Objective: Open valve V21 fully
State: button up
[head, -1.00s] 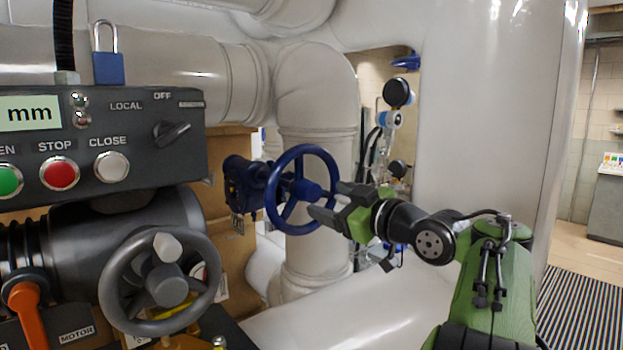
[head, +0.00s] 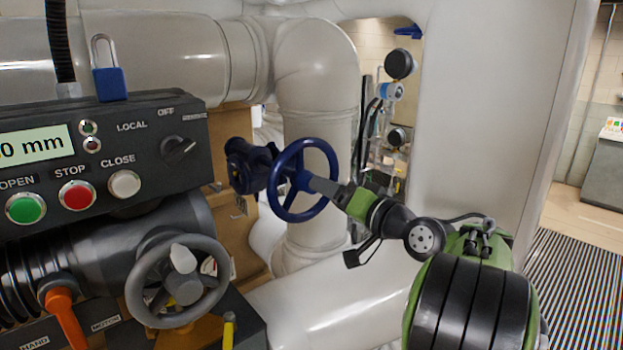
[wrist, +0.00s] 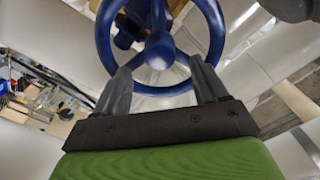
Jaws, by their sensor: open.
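A blue handwheel (head: 281,195) with spokes and a hub sits on a blue valve body (head: 247,165) in front of the white pipes. No V21 label is legible on it. In the wrist view the handwheel (wrist: 103,40) fills the top middle, its hub between and just beyond my fingertips. My gripper (head: 318,186) is at the right side of the wheel, fingers pointing at it. In the wrist view my gripper (wrist: 160,75) is open, the two grey fingers spread with nothing held between them. The fingertips overlap the lower rim; I cannot tell whether they touch it.
A dark control box (head: 100,160) with OPEN, STOP and CLOSE buttons, a selector knob and a blue padlock (head: 109,83) stands at left. Below it are a grey handwheel (head: 150,308) and an orange lever (head: 66,318). A large white pipe (head: 335,302) runs below my arm.

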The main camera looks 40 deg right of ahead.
jog(key=shift+w, duration=0.15)
jog(key=shift+w+a+p, duration=0.1)
jog(key=shift+w+p, duration=0.75)
jog(key=shift+w, duration=1.8)
jog(key=shift+w+a+r, duration=0.1)
jog(key=shift+r, duration=0.1)
